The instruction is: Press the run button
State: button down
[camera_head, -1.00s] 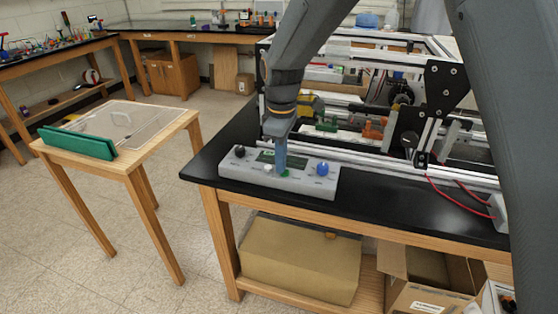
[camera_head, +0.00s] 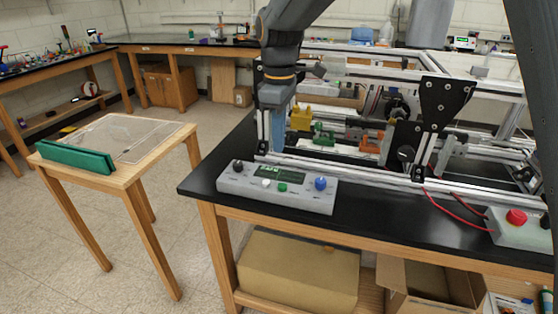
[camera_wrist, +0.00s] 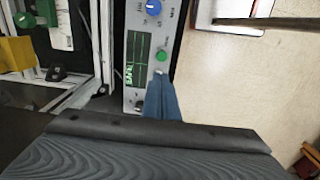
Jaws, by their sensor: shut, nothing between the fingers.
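A light grey control box (camera_head: 300,201) lies on the black bench top near its front left corner. Its top carries a green button (camera_head: 282,187), a white button (camera_head: 266,183), a blue knob (camera_head: 320,183), a black knob (camera_head: 237,166) and a dark display (camera_head: 280,174). No label is readable, but the green button looks like the run button. My gripper (camera_head: 278,150) is shut and empty, raised above the box, fingers pointing down. In the wrist view the blue fingertips (camera_wrist: 160,80) appear just below the green button (camera_wrist: 162,55), apart from it. The display (camera_wrist: 137,60) shows bright green marks there.
An aluminium extrusion frame (camera_head: 350,172) with machine parts stands right behind the box. A red mushroom button (camera_head: 516,216) sits on another grey box at right, with red wires nearby. A small wooden table (camera_head: 140,172) stands left, across open floor.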

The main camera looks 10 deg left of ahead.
jog(key=shift+r, duration=1.25)
jog(key=s+d+f+m, duration=0.1)
jog(key=d+f+m, duration=0.25)
jog(key=d, duration=0.55)
jog(key=s+d+f+m, duration=0.2)
jog(key=d+f+m, duration=0.15)
jog(key=d, duration=0.45)
jog(key=s+d+f+m, duration=0.3)
jog(key=s+d+m, duration=0.2)
jog(key=s+d, duration=0.2)
jog(key=s+d+f+m+t, duration=0.1)
jog(key=s+d+f+m, duration=0.3)
jog(key=d, duration=0.5)
jog(key=s+m, duration=0.1)
jog(key=s, duration=0.1)
jog(key=shift+s, duration=0.4)
